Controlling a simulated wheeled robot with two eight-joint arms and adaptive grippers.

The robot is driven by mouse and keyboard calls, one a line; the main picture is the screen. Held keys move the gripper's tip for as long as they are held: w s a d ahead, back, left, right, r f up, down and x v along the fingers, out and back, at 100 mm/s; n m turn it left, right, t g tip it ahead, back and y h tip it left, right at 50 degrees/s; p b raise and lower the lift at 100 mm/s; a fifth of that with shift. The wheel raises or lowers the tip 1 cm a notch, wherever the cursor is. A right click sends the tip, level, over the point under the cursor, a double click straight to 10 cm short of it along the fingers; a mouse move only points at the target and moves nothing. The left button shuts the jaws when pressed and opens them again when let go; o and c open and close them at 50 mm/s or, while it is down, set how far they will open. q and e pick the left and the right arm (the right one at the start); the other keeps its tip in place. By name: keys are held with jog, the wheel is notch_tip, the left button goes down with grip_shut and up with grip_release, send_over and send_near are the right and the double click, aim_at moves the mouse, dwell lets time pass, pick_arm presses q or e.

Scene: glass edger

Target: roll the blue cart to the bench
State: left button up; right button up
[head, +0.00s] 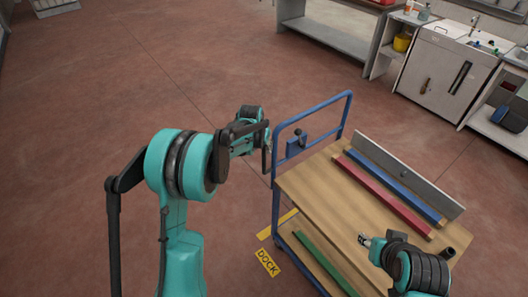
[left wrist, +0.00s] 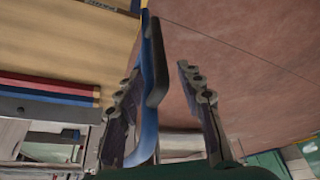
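The blue cart (head: 349,98) has a tubular handle at its far left end and a wooden deck (head: 330,205). My left gripper (head: 266,152) is beside the handle's left upright. In the left wrist view the left gripper (left wrist: 165,85) has its fingers spread, with the blue handle bar (left wrist: 150,125) and its dark grip (left wrist: 158,65) between them, nearer the left finger. Whether a finger touches the bar I cannot tell. My right gripper (head: 366,241) is over the deck's near part, too small to read. A grey bench (head: 325,38) stands at the back.
Red (head: 390,195), blue (head: 397,188) and grey (head: 410,175) bars lie on the deck, and a green bar (head: 325,264) is lower on the cart. A yellow DOCK mark (head: 267,262) is on the floor beside it. White cabinets (head: 440,68) stand back right. Floor is open at left.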

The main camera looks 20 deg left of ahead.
aim_at(263, 151)
pick_arm(q)
jog(key=b+x, duration=0.1)
jog(key=x, duration=0.5)
jog(key=shift+w+f, duration=0.15)
jog(key=shift+f, duration=0.25)
grip_shut()
